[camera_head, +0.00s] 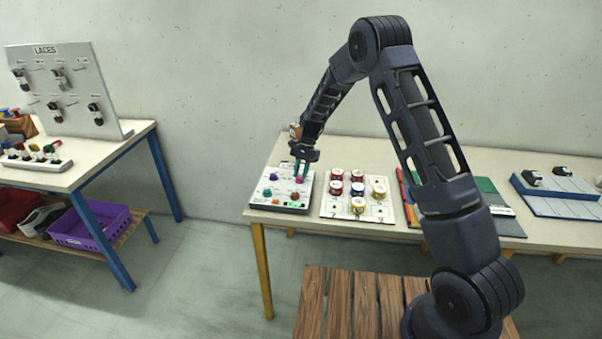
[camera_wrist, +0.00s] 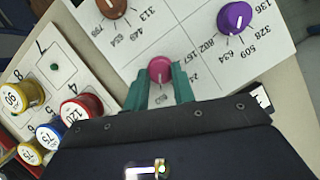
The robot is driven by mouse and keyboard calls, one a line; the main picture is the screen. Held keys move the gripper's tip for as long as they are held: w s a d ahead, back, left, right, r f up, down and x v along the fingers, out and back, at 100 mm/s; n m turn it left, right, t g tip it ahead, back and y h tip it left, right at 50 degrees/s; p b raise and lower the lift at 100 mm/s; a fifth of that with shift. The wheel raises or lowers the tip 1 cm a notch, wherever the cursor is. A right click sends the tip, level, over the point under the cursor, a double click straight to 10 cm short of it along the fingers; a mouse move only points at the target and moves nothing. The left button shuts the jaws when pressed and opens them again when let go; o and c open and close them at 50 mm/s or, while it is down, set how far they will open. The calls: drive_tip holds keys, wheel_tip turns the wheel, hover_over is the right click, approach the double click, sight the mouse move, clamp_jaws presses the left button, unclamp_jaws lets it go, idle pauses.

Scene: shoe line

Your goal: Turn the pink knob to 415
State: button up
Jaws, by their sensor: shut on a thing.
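The pink knob (camera_wrist: 160,69) stands on the white knob panel (camera_wrist: 115,55) in the wrist view, with a pale pointer line on its top. In the head view the knob (camera_head: 299,180) shows just below my gripper. My gripper (camera_head: 301,172) reaches down over the panel (camera_head: 262,190). Its green fingers (camera_wrist: 160,85) are shut on the pink knob, one on each side. The printed numbers around the pink knob are partly covered by the fingers, and I cannot read which one the pointer meets.
A purple knob (camera_wrist: 235,17) and a brown knob (camera_wrist: 112,6) sit close by on the panel. A board with several numbered cans (camera_head: 338,200) lies to the right of the panel in the head view. A green display (camera_head: 294,204) glows at the panel's front edge.

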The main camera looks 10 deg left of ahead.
drive_tip(key=n, duration=0.2)
drive_tip(key=n+h, duration=0.1)
drive_tip(key=n, duration=0.1)
drive_tip(key=n+h, duration=0.1)
drive_tip(key=n, duration=0.1)
drive_tip(key=shift+a+n, duration=0.3)
drive_tip(key=shift+g+h, duration=0.3)
drive_tip(key=o, duration=1)
drive_tip(key=v, duration=1.1)
